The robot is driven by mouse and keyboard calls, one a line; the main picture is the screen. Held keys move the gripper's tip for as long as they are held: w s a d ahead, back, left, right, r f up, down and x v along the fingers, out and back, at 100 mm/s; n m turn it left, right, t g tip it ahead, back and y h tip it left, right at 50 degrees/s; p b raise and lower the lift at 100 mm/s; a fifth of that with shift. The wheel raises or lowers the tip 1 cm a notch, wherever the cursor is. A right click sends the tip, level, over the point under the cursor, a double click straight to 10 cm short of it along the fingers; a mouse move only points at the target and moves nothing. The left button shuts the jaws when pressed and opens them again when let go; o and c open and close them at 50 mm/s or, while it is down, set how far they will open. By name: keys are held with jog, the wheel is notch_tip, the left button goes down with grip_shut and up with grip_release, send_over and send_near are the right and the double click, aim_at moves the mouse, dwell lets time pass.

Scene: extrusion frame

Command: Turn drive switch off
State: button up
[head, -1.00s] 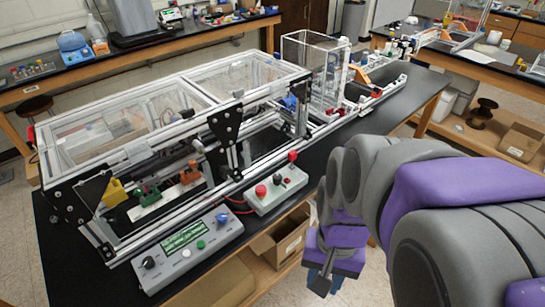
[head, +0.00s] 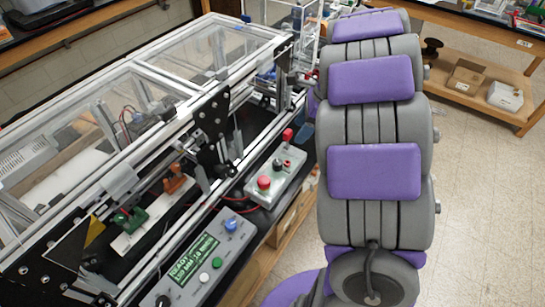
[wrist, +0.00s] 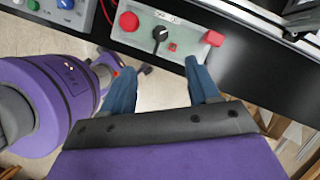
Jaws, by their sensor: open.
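A small grey control box (head: 278,182) sits at the bench's front edge. It also shows at the top of the wrist view (wrist: 143,46). A black rotary knob (wrist: 160,33), probably the drive switch, stands on it between a round red button (wrist: 129,21) and a small red square switch (wrist: 173,47). The knob also shows in the head view (head: 277,165).
A larger grey panel (head: 240,243) with a green display, a blue knob and several buttons is beside the box. The aluminium extrusion frame (head: 130,130) with clear covers rises behind both. Open floor (head: 470,210) lies right of my arm.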

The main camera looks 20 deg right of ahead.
jog(key=b, duration=0.3)
send_near(279, 162)
notch_tip(279, 162, down, 2)
jog(key=x, duration=0.2)
jog(key=b+x, duration=0.1)
jog(key=x, duration=0.1)
jog(key=a+x, duration=0.1)
jog(key=x, duration=0.2)
jog(key=shift+w+a+r, duration=0.1)
jog(key=shift+w+r, duration=0.1)
jog(key=shift+r, duration=0.05)
jog(key=shift+f, duration=0.3)
jog(key=shift+w+f, duration=0.1)
jog(key=shift+f, duration=0.05)
jog(key=shift+d, duration=0.5)
jog(key=shift+a, duration=0.45)
jog(key=c, duration=0.5)
jog(key=shift+d, duration=0.15)
jog(key=c, duration=0.5)
jog(key=shift+c, duration=0.2)
